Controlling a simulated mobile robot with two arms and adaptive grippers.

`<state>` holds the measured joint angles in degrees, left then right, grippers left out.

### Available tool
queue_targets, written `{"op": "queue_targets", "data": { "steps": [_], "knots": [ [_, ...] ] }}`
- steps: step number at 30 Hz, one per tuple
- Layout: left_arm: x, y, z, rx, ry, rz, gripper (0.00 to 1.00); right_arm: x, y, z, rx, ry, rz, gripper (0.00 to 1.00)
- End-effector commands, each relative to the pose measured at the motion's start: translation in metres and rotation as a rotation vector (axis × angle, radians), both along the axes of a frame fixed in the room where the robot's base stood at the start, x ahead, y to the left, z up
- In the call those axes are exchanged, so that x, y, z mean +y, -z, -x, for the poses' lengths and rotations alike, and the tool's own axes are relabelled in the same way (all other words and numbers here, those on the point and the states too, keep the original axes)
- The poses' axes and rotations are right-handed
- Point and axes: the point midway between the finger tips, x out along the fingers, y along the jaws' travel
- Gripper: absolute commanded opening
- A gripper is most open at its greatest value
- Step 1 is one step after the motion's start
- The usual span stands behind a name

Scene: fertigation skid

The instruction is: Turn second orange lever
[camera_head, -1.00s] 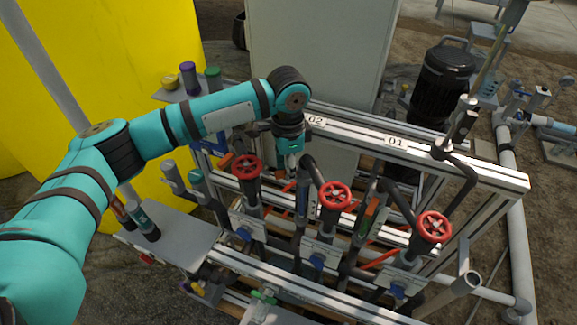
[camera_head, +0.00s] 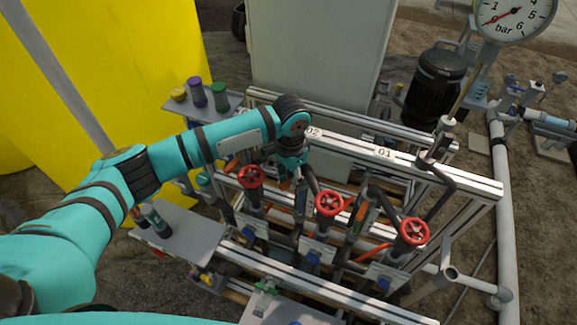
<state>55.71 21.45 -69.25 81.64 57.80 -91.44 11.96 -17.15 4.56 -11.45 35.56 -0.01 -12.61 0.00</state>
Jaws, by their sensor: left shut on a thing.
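My left arm reaches over the skid's upper rail from the left. Its gripper (camera_head: 287,181) points down between the left and middle red handwheels, below the label 02. It is shut on an orange lever (camera_head: 284,185), of which only a small bit shows; fingers and pipes hide the rest and its exact angle. Another orange lever (camera_head: 231,165) shows to the left, beside the left red handwheel (camera_head: 250,176). An orange piece (camera_head: 361,210) shows on the right pipe branch. My right gripper is not in view.
The middle red handwheel (camera_head: 328,203) and right red handwheel (camera_head: 413,231) stand close to the right of the gripper. The upper metal rail (camera_head: 430,172) runs behind. A grey shelf (camera_head: 184,238) holds dark bottles. A pressure gauge (camera_head: 513,18) stands at top right.

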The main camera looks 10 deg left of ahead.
Motion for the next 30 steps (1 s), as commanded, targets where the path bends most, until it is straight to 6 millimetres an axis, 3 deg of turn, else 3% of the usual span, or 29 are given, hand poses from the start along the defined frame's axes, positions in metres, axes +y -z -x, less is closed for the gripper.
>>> {"op": "queue_targets", "data": {
  "steps": [10,11,16,25,30],
  "knots": [
    [-0.004,-0.001,0.000,-0.004,-0.008,0.009,0.00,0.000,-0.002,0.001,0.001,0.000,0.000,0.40],
    [-0.004,-0.001,0.000,-0.004,-0.008,0.009,0.18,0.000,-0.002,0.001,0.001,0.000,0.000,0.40],
    [-0.004,-0.001,0.000,-0.005,-0.008,0.007,0.38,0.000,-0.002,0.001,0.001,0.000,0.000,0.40],
    [-0.002,-0.003,0.000,-0.004,-0.010,0.003,0.38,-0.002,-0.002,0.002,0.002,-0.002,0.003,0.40],
    [-0.002,-0.024,-0.001,-0.006,-0.010,0.004,0.38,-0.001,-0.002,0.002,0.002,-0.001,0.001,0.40]
  ]
}}
